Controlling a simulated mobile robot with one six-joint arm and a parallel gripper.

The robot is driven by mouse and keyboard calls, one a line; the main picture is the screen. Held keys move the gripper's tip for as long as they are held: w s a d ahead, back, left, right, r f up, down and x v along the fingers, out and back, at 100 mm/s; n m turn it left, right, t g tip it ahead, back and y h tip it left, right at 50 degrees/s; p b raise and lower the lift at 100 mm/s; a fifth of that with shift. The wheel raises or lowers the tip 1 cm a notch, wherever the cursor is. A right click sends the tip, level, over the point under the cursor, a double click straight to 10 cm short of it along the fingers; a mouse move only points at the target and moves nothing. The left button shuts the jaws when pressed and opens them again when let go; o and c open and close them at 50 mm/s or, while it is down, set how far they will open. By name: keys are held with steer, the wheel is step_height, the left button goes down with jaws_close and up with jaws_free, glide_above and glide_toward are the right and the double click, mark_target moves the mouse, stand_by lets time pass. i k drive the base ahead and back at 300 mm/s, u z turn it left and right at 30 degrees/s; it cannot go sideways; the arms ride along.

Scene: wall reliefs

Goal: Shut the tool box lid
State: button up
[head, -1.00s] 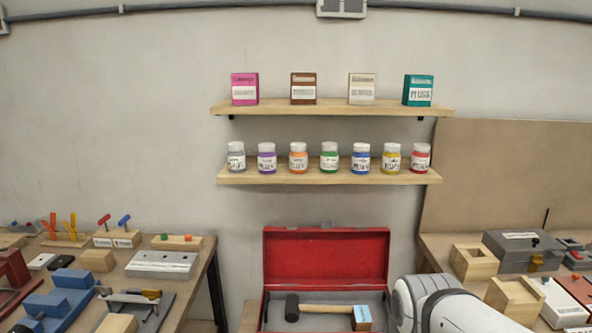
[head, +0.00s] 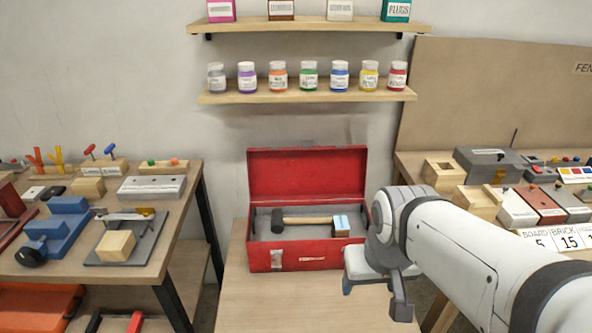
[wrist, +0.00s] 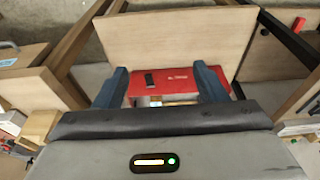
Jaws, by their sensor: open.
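The red tool box (head: 306,259) stands on a low wooden table in the head view. Its lid (head: 307,172) is open and stands upright at the back. A hammer (head: 300,220) with a dark head and a block with a light blue face (head: 341,226) lie in the grey interior. My gripper (head: 376,288) is at the right front corner of the box, empty; whether it touches the box cannot be told. In the wrist view its two dark fingers (wrist: 160,86) are spread apart, with part of the red box (wrist: 185,76) between and beyond them.
Shelves with jars (head: 308,76) and small boxes hang above the tool box. A cluttered workbench (head: 190,205) stands at the left, another bench with blocks and boxes (head: 490,160) at the right. The low table (head: 300,300) is bare in front of the box.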

mark_target(306, 171)
steer(key=z, duration=2.15)
steer(key=k, duration=1.15)
steer(key=u, duration=2.05)
steer(key=i, duration=1)
steer(key=u, duration=0.1)
